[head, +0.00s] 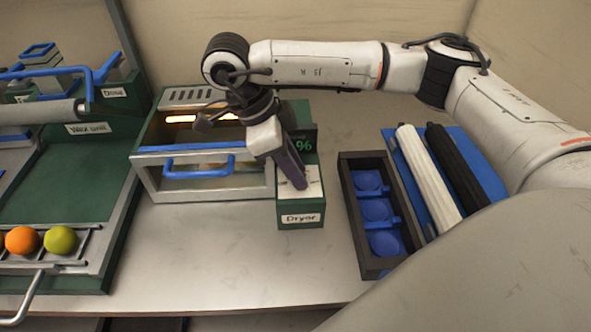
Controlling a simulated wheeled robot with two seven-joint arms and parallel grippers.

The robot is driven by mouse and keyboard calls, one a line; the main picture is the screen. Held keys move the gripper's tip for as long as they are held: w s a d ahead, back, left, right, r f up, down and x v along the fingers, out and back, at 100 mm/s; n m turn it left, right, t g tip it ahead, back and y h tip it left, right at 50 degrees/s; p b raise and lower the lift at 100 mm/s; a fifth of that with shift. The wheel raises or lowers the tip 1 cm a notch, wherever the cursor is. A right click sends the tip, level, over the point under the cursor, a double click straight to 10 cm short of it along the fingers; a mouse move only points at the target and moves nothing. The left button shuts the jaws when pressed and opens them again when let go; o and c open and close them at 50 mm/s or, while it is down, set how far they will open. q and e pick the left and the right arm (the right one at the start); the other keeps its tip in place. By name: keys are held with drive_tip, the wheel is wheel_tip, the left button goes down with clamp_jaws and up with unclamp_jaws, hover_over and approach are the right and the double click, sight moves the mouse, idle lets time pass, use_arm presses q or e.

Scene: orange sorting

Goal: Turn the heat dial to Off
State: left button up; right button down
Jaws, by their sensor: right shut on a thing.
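The dryer (301,219) stands in the middle of the table, a metal box with a green control block at its right. A heating bar glows orange inside it. My right gripper (295,183) reaches down onto the white top of the control block. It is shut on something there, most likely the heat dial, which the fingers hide. The dial's setting cannot be seen. A dark display with green characters ending in "%" is partly covered by the gripper. My left gripper is not in view.
A blue handle (190,163) crosses the dryer's front. The wax unit (88,128) stands at the left, with an orange (22,240) and a yellow-green fruit (60,240) on rails. At the right are a black tray (372,266) with blue cups and a white roller (428,178) beside a black one.

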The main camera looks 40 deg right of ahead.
drive_tip(key=n+t+b, duration=0.1)
drive_tip(key=n, duration=0.2)
drive_tip(key=shift+f, duration=0.15)
drive_tip(key=n+t+b, duration=0.1)
drive_tip(key=n+b, duration=0.1)
drive_tip(key=n, duration=0.1)
drive_tip(key=shift+s+b, duration=0.2)
drive_tip(key=shift+b, duration=0.2)
drive_tip(key=shift+n+t+h+b, duration=0.3)
drive_tip(key=shift+n+t+b, duration=0.15)
drive_tip(key=shift+n, duration=0.25)
drive_tip(key=shift+n+b, duration=0.4)
drive_tip(key=shift+n, duration=0.2)
drive_tip(key=shift+s, duration=0.1)
drive_tip(key=shift+a, duration=0.1)
drive_tip(key=c, duration=1.5)
unclamp_jaws()
drive_tip(key=shift+c, duration=0.2)
drive_tip(key=shift+t, duration=0.25)
